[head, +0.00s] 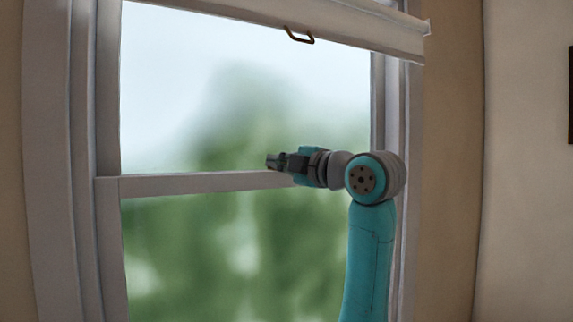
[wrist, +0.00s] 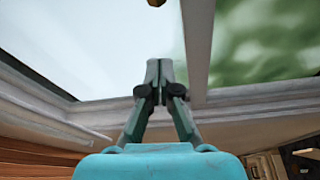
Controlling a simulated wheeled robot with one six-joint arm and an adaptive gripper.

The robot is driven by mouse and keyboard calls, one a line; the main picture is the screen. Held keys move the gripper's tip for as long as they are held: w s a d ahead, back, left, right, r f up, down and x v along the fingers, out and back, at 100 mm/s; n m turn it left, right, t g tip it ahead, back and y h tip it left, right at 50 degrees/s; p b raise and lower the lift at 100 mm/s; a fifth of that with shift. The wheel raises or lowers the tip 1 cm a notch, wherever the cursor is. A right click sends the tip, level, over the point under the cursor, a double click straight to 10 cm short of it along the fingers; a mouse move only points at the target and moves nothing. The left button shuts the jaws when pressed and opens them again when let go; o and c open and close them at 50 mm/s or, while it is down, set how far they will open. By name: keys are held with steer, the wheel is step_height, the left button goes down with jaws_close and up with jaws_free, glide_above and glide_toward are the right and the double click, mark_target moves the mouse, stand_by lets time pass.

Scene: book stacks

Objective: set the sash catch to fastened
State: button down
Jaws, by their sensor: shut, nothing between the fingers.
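The sash window fills the head view, with a pale meeting rail (head: 195,184) across its middle. No sash catch shows clearly in the head view; my arm hides part of the rail's right side. In the wrist view a small brass-coloured piece (wrist: 156,3) is cut off by the top edge, just left of the rail (wrist: 196,55); I cannot tell if it is the catch or how it is set. My gripper (head: 270,160) is shut and empty, pointing left just above the rail. Its closed fingertips (wrist: 159,66) show below the brass-coloured piece.
A white board or raised sash rail (head: 250,18) crosses the top, with a bronze pull handle (head: 299,36) on its lower edge. The window frame (head: 108,90) stands at the left, and a beige wall (head: 525,200) at the right. The space left of my gripper looks clear.

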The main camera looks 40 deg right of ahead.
steer(key=shift+w+d+f, duration=0.15)
steer(key=shift+w+d, duration=0.75)
steer(key=shift+d, duration=0.1)
steer(key=shift+w+d+f, duration=0.1)
steer(key=shift+w+d, duration=0.8)
steer(key=shift+d, duration=0.05)
steer(key=shift+s+d, duration=0.6)
steer(key=shift+d, duration=0.35)
